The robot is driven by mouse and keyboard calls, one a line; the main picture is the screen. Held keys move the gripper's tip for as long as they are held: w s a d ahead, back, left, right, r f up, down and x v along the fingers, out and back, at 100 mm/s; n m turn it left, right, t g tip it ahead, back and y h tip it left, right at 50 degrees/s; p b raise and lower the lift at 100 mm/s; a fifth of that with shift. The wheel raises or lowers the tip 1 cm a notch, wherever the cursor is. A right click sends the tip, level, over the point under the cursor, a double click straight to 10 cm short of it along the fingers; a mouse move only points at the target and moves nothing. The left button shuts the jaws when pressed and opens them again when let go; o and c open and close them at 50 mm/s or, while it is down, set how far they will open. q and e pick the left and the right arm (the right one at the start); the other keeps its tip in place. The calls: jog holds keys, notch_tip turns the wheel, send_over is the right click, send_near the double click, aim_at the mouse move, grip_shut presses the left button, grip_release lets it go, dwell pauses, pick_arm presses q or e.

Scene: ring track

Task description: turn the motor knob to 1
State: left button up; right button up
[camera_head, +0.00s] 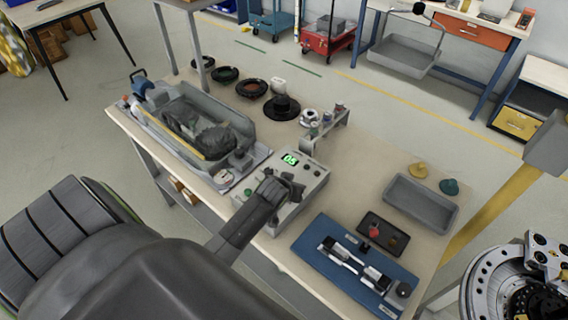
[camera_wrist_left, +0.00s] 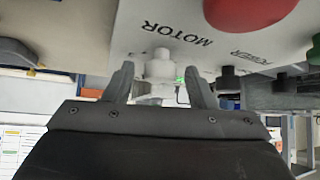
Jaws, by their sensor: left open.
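The control box (camera_head: 312,181) with a lit green display (camera_head: 290,159) sits on the bench; the digits look like 05. My left gripper (camera_head: 284,186) is over its front part and hides the motor knob there. In the left wrist view, the white motor knob (camera_wrist_left: 160,66) stands out from the panel beside the MOTOR label (camera_wrist_left: 176,31). My left gripper (camera_wrist_left: 160,76) is open, with one finger on each side of the knob. Gaps show between the fingers and the knob. The direction the knob points cannot be told.
A large red button (camera_wrist_left: 245,10) and a dark POWER knob (camera_wrist_left: 229,80) are near the motor knob. A grey machine (camera_head: 195,125) stands left of the box. A blue mat (camera_head: 318,262) with parts and a grey tray (camera_head: 420,203) lie to its right.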

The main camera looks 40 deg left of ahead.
pick_arm(q)
jog(key=b+v, duration=0.1)
jog(key=v, duration=1.6)
jog(key=shift+s, duration=0.1)
jog(key=s+f+m+g, duration=0.1)
jog(key=s+f+g, duration=0.2)
jog(key=s, duration=0.6)
jog(key=s+f+m+g, duration=0.1)
jog(key=s+f+g, duration=0.15)
jog(key=s, duration=0.65)
notch_tip(320, 180, down, 29)
jog(key=a+b, duration=0.2)
jog(key=b, duration=0.3)
jog(key=s+f+g+b, duration=0.1)
jog(key=s+f, duration=0.6)
jog(key=f, duration=0.2)
jog(key=s+f+g+h+b, duration=0.1)
jog(key=s+f+b, duration=0.1)
jog(key=s+f, duration=0.6)
notch_tip(320, 180, down, 3)
jog(key=shift+d+r, duration=0.2)
jog(key=shift+d, duration=0.3)
